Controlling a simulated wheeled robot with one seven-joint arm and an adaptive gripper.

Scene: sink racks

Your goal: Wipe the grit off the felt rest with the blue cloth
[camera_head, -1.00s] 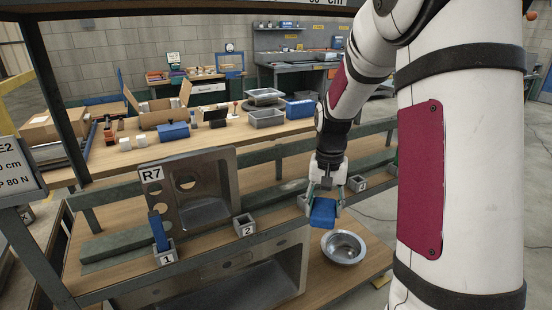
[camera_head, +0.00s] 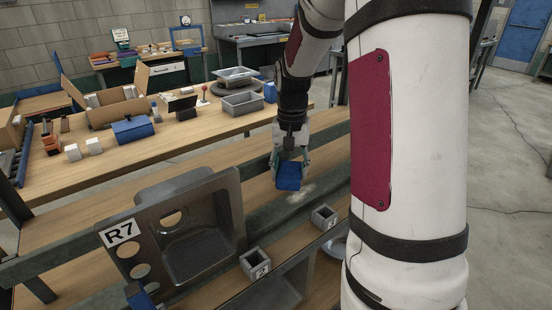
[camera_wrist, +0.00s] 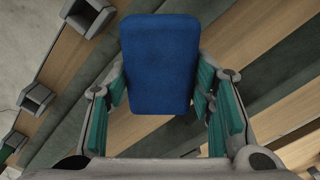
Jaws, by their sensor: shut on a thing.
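My gripper (camera_head: 289,160) is shut on the blue cloth (camera_head: 289,178), a folded pad. In the wrist view the cloth (camera_wrist: 160,62) fills the space between the two green-padded fingers (camera_wrist: 160,92). The felt rest (camera_head: 265,214) is a dark grey-green strip along the rack, beside the R7 sink. A pale patch of grit (camera_head: 304,190) shows on it, just right of and below the cloth. I cannot tell whether the cloth touches the felt. The felt under the cloth is hidden.
The R7 sink (camera_head: 200,240) leans on the rack to the left. Small square holders marked 2 (camera_head: 256,262) and 3 (camera_head: 325,216) sit on the front rail. A wooden bench (camera_head: 110,165) with boxes stands behind.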

